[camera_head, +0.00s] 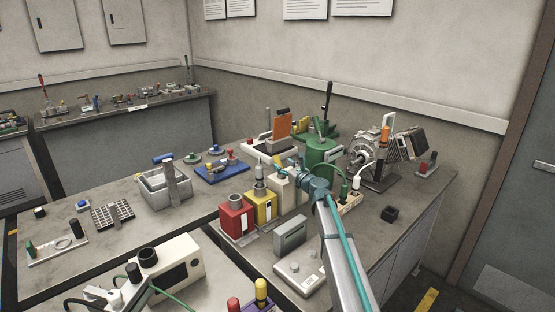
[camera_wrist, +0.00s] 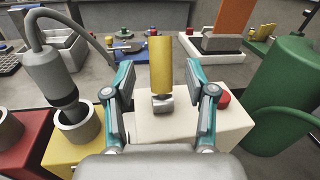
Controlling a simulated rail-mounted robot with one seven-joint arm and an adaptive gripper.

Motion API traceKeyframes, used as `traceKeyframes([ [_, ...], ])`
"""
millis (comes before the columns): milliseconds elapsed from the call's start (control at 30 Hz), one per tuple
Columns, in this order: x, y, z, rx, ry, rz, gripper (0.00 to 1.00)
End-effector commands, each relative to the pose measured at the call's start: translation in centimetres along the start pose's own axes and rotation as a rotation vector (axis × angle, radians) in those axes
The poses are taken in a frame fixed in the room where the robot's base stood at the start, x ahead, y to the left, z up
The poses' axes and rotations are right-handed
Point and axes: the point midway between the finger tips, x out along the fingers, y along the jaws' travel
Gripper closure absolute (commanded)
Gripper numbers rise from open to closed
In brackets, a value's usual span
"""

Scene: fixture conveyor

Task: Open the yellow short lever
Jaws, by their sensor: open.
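The yellow short lever (camera_wrist: 160,58) is a short yellow cylinder on a grey pivot, on top of a cream box (camera_wrist: 183,128) with a red button (camera_wrist: 223,98) at its right. In the head view the lever (camera_head: 278,163) looks tilted, partly hidden by my gripper (camera_head: 298,168) above the cream box (camera_head: 281,187). In the wrist view my gripper (camera_wrist: 166,86) is open, one teal finger on each side of the lever. A gap shows between each finger and the lever, so neither seems to touch it.
A red box (camera_head: 235,216) and a yellow box (camera_head: 264,207) with round sockets stand left of the cream box. A grey cabled plug (camera_wrist: 54,76) is at the yellow box's socket. A green cylinder (camera_wrist: 283,95) stands close on the right. An orange panel (camera_wrist: 233,18) is behind.

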Motion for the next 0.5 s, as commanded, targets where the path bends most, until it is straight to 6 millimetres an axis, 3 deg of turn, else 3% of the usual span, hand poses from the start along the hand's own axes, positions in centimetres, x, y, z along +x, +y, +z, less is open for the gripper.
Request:
traceKeyframes([
  [33, 1.3, -0.2, 0.2, 0.0, 0.001, 0.001, 0.44],
  [200, 4.1, -0.2, 0.2, 0.001, 0.001, 0.0, 0.44],
  [500, 5.8, 0.0, -0.1, 0.0, 0.001, 0.0, 0.44],
])
